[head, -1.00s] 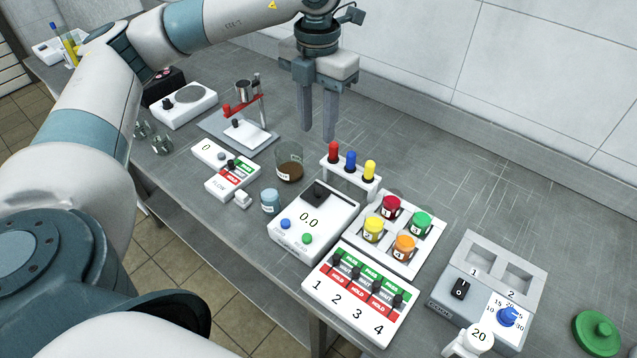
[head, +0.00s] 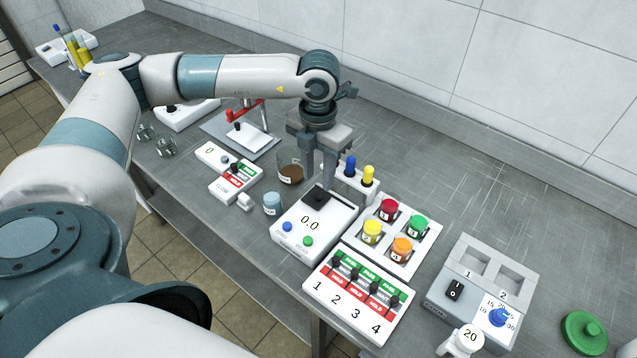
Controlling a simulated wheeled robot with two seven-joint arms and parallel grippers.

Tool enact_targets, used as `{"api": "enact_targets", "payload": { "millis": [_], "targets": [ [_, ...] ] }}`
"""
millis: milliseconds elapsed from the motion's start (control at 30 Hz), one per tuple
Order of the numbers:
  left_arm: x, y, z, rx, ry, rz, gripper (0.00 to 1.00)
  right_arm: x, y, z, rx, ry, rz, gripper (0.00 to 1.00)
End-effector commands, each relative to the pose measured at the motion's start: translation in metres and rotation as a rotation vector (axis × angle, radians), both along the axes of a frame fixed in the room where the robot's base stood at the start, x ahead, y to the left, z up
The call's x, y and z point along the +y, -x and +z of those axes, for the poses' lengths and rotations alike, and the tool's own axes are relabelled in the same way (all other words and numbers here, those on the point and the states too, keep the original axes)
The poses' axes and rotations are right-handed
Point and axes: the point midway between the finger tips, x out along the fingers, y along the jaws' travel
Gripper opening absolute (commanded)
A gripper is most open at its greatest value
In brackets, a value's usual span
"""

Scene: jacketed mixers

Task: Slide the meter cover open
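The meter (head: 291,240) is a white box with a 0.0 readout, a blue button and a green button at its front. A black block (head: 315,198) sits at its back edge; I take this to be part of the cover, but cannot tell its outline. My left gripper (head: 319,182) points down just above and behind that block. A narrow gap shows between its fingers. I cannot tell whether the tips touch the block. My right gripper is not in view.
A rack (head: 355,185) with blue and yellow items stands close right of my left gripper. A beaker of brown liquid (head: 290,170) stands close left. A tray (head: 428,232) of colored jars and a switch panel (head: 322,290) lie right and in front. The back right bench is clear.

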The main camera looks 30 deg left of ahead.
Motion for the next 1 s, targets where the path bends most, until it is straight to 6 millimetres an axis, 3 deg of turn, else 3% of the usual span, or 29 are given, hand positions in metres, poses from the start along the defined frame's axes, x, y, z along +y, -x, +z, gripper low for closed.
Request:
{"api": "enact_targets", "payload": {
  "millis": [333,767,900,1000],
  "targets": [
    [0.0,0.0,-0.046,0.002,0.0,0.001,0.33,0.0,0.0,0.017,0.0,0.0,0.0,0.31],
    [0.0,0.0,-0.054,-0.001,0.0,0.0,0.33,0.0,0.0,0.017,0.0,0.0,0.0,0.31],
    [0.0,0.0,-0.054,0.0,0.0,0.0,0.04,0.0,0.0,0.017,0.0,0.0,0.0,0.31],
    [0.0,0.0,-0.054,-0.001,-0.001,0.0,0.0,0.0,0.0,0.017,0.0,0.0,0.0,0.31]
  ]
}}
